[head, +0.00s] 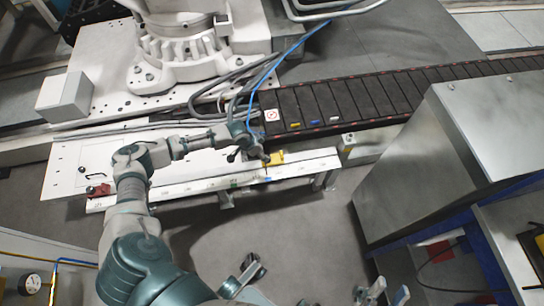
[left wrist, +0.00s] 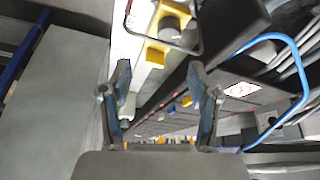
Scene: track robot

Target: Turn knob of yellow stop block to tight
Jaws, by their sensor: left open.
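The yellow stop block (head: 276,158) sits near the right part of a white rail (head: 210,184) in the head view. In the left wrist view the yellow block (left wrist: 156,54) is at the top, beyond my fingertips, with a dark grey knob (left wrist: 174,24) on it. My left gripper (left wrist: 160,78) is open, with nothing between its fingers. In the head view my left gripper (head: 250,152) is just left of the block, and its arm hides part of the rail. My right gripper (head: 307,278) is at the bottom edge, its fingers spread wide and empty. The knob's tightness cannot be told.
A dark conveyor track (head: 370,96) runs behind the rail, with small coloured pieces on it. A red block (head: 98,190) is at the rail's left end. Blue and grey cables (head: 262,78) hang behind my left gripper. A large metal box (head: 440,150) stands at right.

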